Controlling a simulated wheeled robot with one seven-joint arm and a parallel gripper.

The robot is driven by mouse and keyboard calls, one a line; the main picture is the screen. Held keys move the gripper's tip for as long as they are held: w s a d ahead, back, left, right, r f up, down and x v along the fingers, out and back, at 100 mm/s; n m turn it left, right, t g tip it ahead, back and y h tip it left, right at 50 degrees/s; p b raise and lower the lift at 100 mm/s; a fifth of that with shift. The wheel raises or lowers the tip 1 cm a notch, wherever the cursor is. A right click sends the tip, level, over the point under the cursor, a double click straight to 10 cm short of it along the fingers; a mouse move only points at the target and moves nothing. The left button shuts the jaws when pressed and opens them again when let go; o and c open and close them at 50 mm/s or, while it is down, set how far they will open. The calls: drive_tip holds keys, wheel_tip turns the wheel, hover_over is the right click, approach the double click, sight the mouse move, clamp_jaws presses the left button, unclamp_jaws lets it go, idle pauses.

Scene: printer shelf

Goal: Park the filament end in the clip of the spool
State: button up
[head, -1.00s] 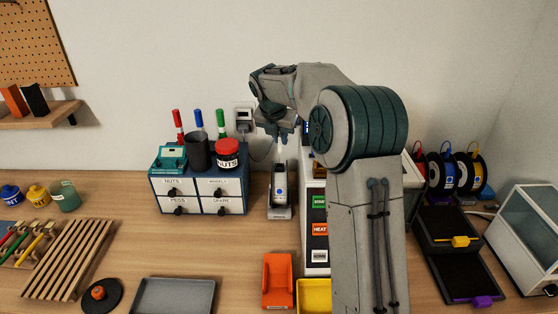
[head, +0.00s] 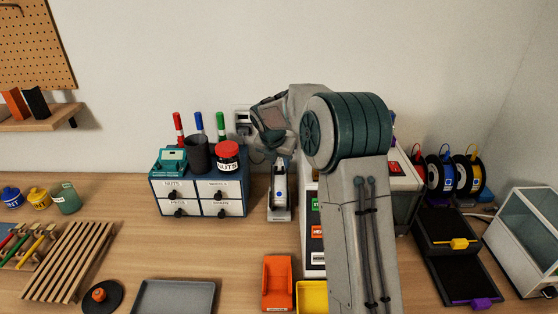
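Short coloured filament ends show at the tops of the blue and yellow spools. The clips are too small to make out. My arm reaches up in the middle and bends away toward the wall. My gripper's fingers are hidden behind my wrist, near the wall socket, far left of the spools. Whether it holds anything is hidden.
A printer (head: 404,190) with labelled buttons stands behind my arm. A drawer cabinet (head: 197,190) bears markers, a dark cup and a NUTS jar (head: 227,156). A black stand (head: 450,235) and a glass-sided box (head: 525,240) are at right. An orange bin (head: 277,283) stands in front.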

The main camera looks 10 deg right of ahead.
drive_tip(key=b+v, duration=0.1)
drive_tip(key=v, duration=1.1)
drive_tip(key=s+d+f+m+y, duration=0.1)
drive_tip(key=s+f+m, duration=0.1)
drive_tip(key=s+m, duration=1.2)
drive_tip(key=s+d+f+m+y, duration=0.1)
drive_tip(key=s+f+m, duration=0.2)
drive_tip(key=s+m, duration=1.2)
drive_tip(key=s, duration=0.6)
drive_tip(key=shift+s+d+f+g+y, duration=0.15)
drive_tip(key=shift+d+f+g+y, duration=0.05)
drive_tip(key=shift+d+g+y, duration=0.1)
